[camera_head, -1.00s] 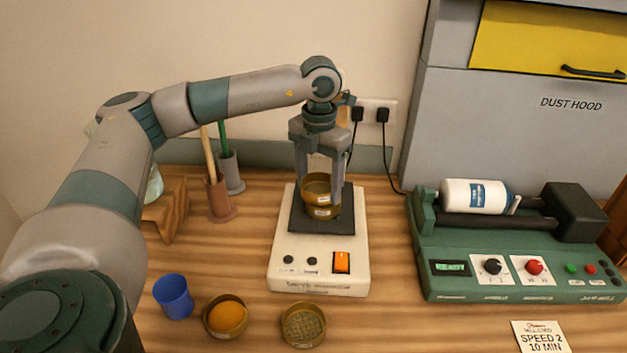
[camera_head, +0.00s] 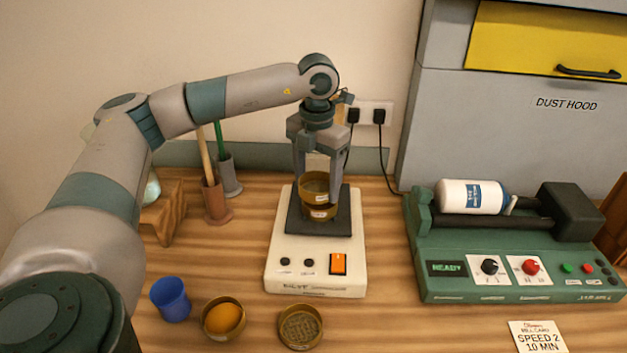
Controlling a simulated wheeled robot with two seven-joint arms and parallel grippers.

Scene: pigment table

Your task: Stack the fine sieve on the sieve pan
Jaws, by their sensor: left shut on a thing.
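My left gripper (camera_head: 318,178) points straight down over the sieve shaker (camera_head: 315,275), shut on a brass ring-shaped sieve (camera_head: 315,188). I take this to be the fine sieve. Directly beneath it, the brass sieve pan (camera_head: 319,212) stands on the shaker's black plate (camera_head: 335,226). The sieve is roughly level and lined up over the pan. It looks to be at or very near the pan's rim; I cannot tell whether they touch. The fingers partly hide both rings. My right gripper is not in view.
In front stand a blue cup (camera_head: 171,300), a brass dish of orange powder (camera_head: 223,318) and another mesh sieve (camera_head: 300,328). A green roller mill (camera_head: 500,268) with a white jar (camera_head: 470,196) stands right. Upright tools in holders (camera_head: 217,203) and a wooden stand (camera_head: 163,215) are left.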

